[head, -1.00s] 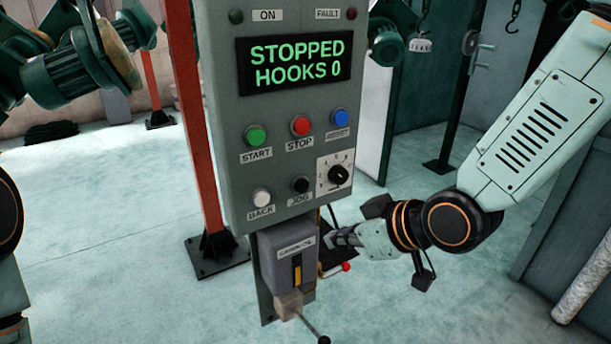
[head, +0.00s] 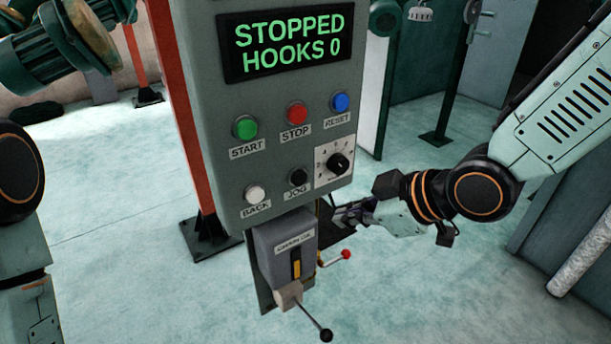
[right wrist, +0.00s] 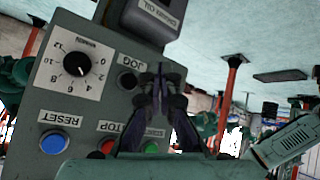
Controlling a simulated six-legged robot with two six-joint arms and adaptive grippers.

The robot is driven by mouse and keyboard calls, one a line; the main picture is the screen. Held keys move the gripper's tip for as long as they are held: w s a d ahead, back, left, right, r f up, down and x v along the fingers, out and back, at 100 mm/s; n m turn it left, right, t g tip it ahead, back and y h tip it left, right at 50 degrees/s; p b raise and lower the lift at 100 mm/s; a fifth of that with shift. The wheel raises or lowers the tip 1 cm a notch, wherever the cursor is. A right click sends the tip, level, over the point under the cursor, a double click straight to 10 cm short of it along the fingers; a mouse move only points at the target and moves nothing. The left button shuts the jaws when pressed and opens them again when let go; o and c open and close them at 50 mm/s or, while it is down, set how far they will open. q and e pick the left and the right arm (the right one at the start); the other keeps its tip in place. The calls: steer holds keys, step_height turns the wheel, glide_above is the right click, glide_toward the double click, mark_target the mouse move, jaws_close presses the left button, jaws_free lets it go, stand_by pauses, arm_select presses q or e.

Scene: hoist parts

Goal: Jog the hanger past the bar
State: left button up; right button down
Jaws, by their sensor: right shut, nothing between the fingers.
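The grey control panel (head: 272,110) has a display (head: 287,42) reading "STOPPED HOOKS 0". Its black JOG button (head: 298,177) sits in the bottom row, between the white BACK button (head: 256,195) and the rotary dial (head: 338,163). My right gripper (head: 340,214) is shut and empty, just right of and below the panel's lower right edge. In the right wrist view, its closed fingers (right wrist: 160,75) show upside-down beside the JOG button (right wrist: 128,81), with no contact visible. I cannot make out a hanger or bar with certainty. My left gripper is out of view.
A chain oil box (head: 283,245) hangs under the panel, with a black-knobbed lever (head: 315,320) in front and a red-knobbed lever (head: 343,254) at its right. A red post (head: 184,110) stands left of the panel.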

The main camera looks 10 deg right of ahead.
mark_target(299, 178)
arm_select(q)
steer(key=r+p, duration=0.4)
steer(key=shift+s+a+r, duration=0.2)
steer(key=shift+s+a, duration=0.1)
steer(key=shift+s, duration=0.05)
arm_select(e)
steer(key=w+a, duration=0.3)
steer(key=w, duration=0.5)
steer(key=shift+a, duration=0.4)
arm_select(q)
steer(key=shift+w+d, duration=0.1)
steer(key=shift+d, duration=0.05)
arm_select(e)
steer(key=shift+d, duration=0.2)
steer(key=shift+a+r, duration=0.1)
steer(key=shift+a, duration=0.1)
steer(key=shift+d, duration=0.2)
arm_select(q)
steer(key=shift+p, duration=0.3)
arm_select(e)
steer(key=shift+a, duration=0.1)
